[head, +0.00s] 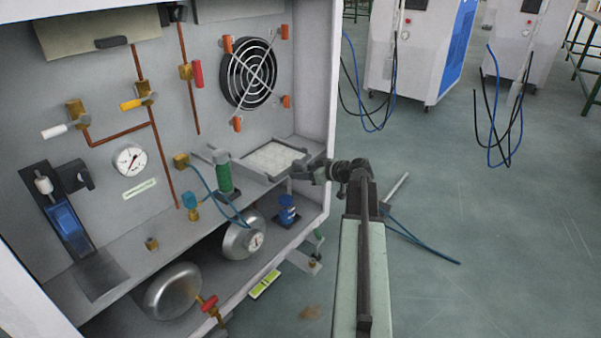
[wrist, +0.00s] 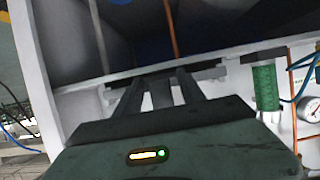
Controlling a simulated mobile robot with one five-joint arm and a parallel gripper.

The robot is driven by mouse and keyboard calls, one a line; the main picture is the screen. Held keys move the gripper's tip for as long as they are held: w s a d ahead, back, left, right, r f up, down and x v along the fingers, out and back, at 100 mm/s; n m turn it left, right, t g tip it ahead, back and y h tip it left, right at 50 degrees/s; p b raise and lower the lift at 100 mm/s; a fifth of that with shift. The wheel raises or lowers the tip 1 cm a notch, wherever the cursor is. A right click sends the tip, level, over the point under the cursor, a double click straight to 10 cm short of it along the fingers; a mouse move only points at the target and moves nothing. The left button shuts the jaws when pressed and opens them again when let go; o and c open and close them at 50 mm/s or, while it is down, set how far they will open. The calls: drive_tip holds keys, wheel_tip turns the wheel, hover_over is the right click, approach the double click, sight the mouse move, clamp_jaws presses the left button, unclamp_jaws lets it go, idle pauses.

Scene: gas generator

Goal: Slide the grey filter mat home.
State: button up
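The grey filter mat (head: 268,158) is a pale, speckled flat panel. It lies in a grey, low-walled tray on the cabinet's shelf, below the round fan grille. My gripper (head: 299,170) is at the tray's front right corner, pointing left into the cabinet. In the wrist view my gripper (wrist: 162,84) has its two dark fingers apart, their tips at a dark crosswise bar. A narrow dark piece shows between the fingers, with light gaps on both sides. Whether the tips touch the bar is unclear. The mat's surface cannot be made out in the wrist view.
A green cylinder (head: 224,174) stands left of the tray and also shows in the wrist view (wrist: 265,87). A blue container (head: 288,210) and metal tanks (head: 242,238) sit below. The cabinet's side wall (head: 318,100) rises behind the tray.

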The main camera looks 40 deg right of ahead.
drive_tip(key=p+v, duration=0.3)
drive_tip(key=v, duration=0.5)
idle(0.4)
